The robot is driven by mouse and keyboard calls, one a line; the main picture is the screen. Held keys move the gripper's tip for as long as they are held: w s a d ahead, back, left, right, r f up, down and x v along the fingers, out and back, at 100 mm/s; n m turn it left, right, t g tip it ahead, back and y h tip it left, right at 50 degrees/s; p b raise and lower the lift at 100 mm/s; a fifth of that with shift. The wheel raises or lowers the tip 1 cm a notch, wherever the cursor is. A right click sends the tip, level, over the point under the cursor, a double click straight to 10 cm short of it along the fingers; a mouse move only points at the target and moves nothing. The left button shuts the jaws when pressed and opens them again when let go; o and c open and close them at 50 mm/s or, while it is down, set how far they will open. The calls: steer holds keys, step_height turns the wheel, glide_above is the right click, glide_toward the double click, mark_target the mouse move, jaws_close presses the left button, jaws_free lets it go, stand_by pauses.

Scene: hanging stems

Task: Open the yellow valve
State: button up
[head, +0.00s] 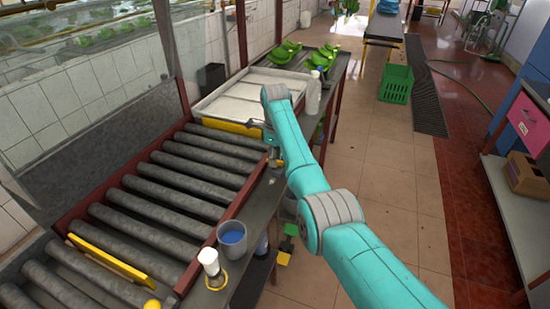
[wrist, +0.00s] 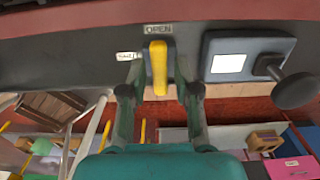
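The yellow valve (wrist: 158,68) shows in the wrist view as a yellow handle hanging down from a dark panel edge, just under an OPEN label (wrist: 158,29). My gripper (wrist: 158,82) is open, with one finger on each side of the handle. A narrow gap seems to show between the handle and each finger, and I cannot tell whether either touches. In the head view my gripper (head: 271,150) is at the side edge of the roller conveyor, small and partly hidden by my arm. I cannot make out the valve in the head view.
A dark knob (wrist: 295,90) on a grey box (wrist: 235,60) sits right of the valve in the wrist view. In the head view, the roller conveyor (head: 170,185) lies left. A blue-filled cup (head: 232,238) and a white bottle (head: 313,95) stand along its side ledge.

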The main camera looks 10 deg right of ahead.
steer(key=shift+r, duration=0.1)
step_height(320, 180, up, 12)
stand_by(0.7)
